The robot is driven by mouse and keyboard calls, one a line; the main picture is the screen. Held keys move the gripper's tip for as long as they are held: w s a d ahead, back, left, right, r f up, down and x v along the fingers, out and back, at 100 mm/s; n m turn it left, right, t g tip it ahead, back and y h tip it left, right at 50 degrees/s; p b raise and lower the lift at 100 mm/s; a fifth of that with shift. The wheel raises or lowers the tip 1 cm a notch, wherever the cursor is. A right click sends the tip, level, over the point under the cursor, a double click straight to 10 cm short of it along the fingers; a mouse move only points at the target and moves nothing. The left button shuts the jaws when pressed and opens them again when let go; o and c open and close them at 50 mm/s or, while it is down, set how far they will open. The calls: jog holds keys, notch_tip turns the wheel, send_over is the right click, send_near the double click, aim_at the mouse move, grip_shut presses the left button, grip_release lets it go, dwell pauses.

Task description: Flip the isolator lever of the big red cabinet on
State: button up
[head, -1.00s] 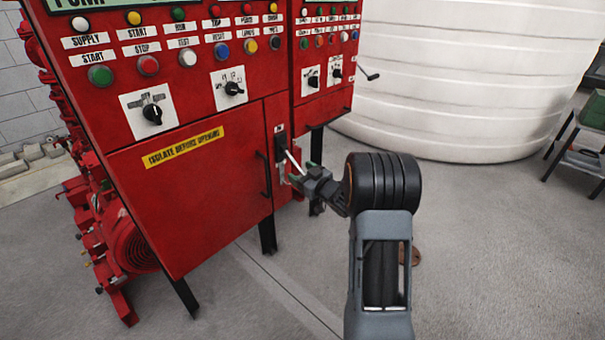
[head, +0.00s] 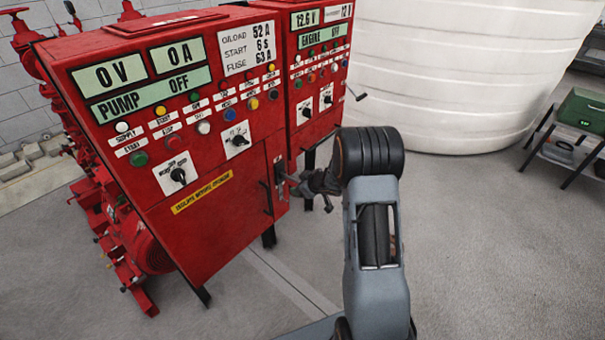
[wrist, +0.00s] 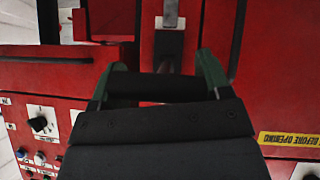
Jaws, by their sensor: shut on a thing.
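The big red cabinet (head: 215,215) stands left of centre in the head view. Its display reads 0 V, 0 A and PUMP OFF. The isolator plate (head: 279,170) is on the narrow panel at its right side, and also shows at the top of the wrist view (wrist: 170,8). My gripper (head: 292,182) is at the front of this plate, about level with its middle.
A smaller red engine cabinet (head: 318,75) adjoins on the right, with a crank handle (head: 356,94) sticking out. A black door handle (head: 267,190) is just left of the isolator. A white tank (head: 450,70) stands behind. The floor at right is clear up to a stand with a green box (head: 583,110).

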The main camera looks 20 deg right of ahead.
jog(key=r+p, duration=0.2)
jog(key=w+r+p, duration=0.1)
jog(key=p, duration=0.1)
jog(key=shift+r, duration=0.4)
jog(key=shift+w+a+r+p, duration=0.2)
jog(key=shift+r+p, duration=0.2)
jog(key=shift+p, duration=0.1)
jog(key=shift+w+a+r+p, duration=0.2)
jog(key=shift+r+p, duration=0.15)
jog(key=shift+p, duration=0.15)
dwell(1.0)
jog(key=o, duration=1.2)
jog(key=shift+w+f, duration=0.1)
jog(key=shift+f, duration=0.05)
jog(key=v, duration=1.4)
jog(key=shift+f+p, duration=0.15)
jog(key=shift+p, duration=0.2)
